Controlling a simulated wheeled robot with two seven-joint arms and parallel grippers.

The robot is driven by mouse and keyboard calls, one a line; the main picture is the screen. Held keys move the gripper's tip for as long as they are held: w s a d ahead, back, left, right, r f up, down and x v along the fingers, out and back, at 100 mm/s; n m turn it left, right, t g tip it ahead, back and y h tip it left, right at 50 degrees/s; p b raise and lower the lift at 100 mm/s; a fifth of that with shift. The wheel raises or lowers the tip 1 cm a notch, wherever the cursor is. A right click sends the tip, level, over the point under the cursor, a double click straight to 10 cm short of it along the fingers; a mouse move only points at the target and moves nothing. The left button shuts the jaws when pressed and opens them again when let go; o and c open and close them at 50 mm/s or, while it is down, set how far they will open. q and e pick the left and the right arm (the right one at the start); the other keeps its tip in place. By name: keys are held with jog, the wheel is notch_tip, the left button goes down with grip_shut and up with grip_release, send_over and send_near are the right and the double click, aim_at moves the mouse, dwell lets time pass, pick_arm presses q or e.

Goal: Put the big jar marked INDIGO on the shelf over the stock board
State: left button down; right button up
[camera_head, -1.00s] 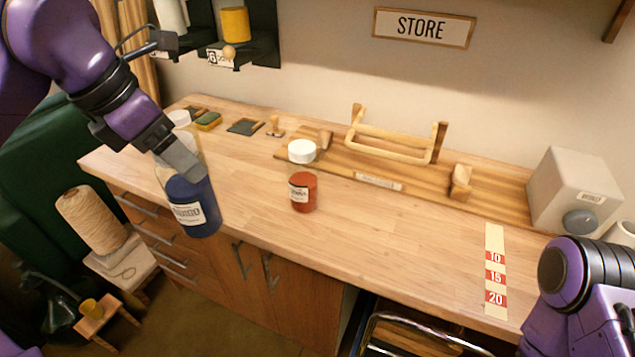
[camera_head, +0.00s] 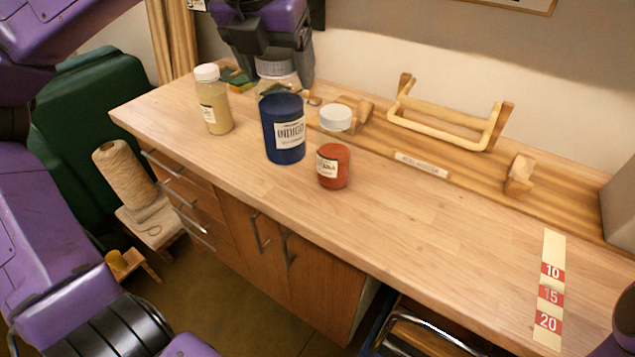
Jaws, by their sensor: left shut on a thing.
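The big INDIGO jar (camera_head: 283,138), dark blue with a white label, is upright over the counter, left of the middle. A wooden board (camera_head: 385,148) with a small label, too small to read, lies along the back of the counter. No shelf over it can be made out. My right gripper is out of view.
A clear jar of red pigment (camera_head: 333,167) with a white lid stands close right of the INDIGO jar. A pale yellow jar (camera_head: 215,108) stands to its left. A wooden rack (camera_head: 440,124) stands on the board. The counter (camera_head: 430,230) is clear at front right, up to a numbered strip (camera_head: 549,292).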

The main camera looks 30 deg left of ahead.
pick_arm(q)
jog(key=shift+w+a+r+n, duration=0.1)
jog(key=shift+a+r+n, duration=0.05)
jog(key=shift+n, duration=0.45)
jog(key=shift+w+a, duration=0.2)
jog(key=shift+a, duration=0.05)
jog(key=w+a+f+p, duration=0.4)
jog(key=w+a+f, duration=0.4)
jog(key=f, duration=0.5)
jog(key=shift+w+a, duration=0.15)
jog(key=shift+w, duration=1.05)
jog(key=shift+f, duration=0.1)
grip_release()
